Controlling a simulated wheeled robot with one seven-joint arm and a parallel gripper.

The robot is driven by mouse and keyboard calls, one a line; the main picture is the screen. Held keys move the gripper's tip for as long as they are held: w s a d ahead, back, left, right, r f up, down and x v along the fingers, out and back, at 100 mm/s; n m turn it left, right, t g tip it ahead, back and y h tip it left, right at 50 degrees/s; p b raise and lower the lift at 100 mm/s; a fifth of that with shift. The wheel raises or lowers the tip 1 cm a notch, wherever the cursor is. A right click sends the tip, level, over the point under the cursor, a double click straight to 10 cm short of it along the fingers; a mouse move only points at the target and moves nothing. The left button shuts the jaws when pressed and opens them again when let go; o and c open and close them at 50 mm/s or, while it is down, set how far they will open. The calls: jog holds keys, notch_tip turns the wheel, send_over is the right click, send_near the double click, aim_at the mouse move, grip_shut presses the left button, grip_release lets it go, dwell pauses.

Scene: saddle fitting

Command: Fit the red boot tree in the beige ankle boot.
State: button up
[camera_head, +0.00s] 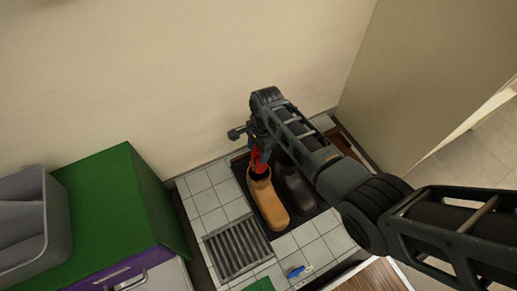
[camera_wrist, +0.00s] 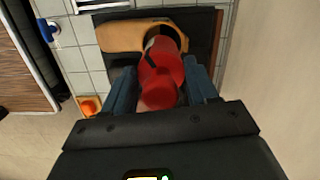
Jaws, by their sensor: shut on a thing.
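The beige ankle boot (camera_head: 268,205) stands on a dark tray (camera_head: 240,165), its opening toward the wall. It also shows in the wrist view (camera_wrist: 112,37). My gripper (camera_head: 259,147) is over the opening and shut on the red boot tree (camera_head: 257,162). In the wrist view, the red tree (camera_wrist: 160,82) sits between the two bluish fingers of my gripper (camera_wrist: 162,88). Its far end overlaps the boot's dark opening. I cannot tell how deep it reaches, as the tree and fingers hide part of the opening.
A dark boot (camera_head: 297,187) stands close beside the beige one, partly under my arm. A metal grate (camera_head: 237,248) and a blue object (camera_head: 296,271) lie on the tiles. A green-topped cabinet (camera_head: 100,190) with a grey bin (camera_head: 30,220) is at left. The wall is close behind.

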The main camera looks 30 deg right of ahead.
jog(key=shift+f+b, duration=2.7)
jog(key=shift+f, duration=0.85)
jog(key=o, duration=1.6)
notch_tip(320, 180, up, 9)
jog(key=p, duration=0.9)
